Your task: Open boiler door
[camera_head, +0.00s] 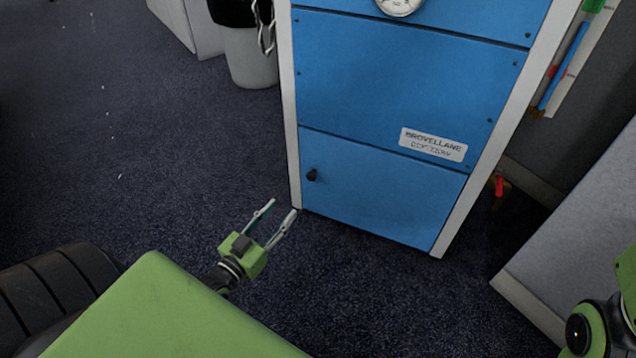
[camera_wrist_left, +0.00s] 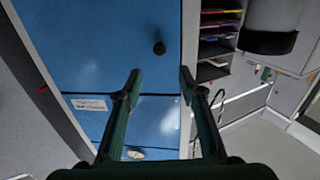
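The boiler (camera_head: 400,90) is a tall blue cabinet with a pale frame. Its lower door (camera_head: 380,195) looks closed and has a small black knob (camera_head: 312,175) at its upper left. My left gripper (camera_head: 279,215) is open and empty, low in front of the door's left edge and apart from the knob. In the left wrist view the knob (camera_wrist_left: 159,48) shows beyond the open fingertips (camera_wrist_left: 160,75), between them. Part of my right arm shows at the lower right of the head view; its gripper fingers are out of frame.
A grey bin with a black liner (camera_head: 248,50) stands left of the boiler. A grey panel (camera_head: 580,240) stands at the right. The carpet (camera_head: 130,160) to the left is largely clear. Shelves with coloured trays (camera_wrist_left: 218,35) show in the left wrist view.

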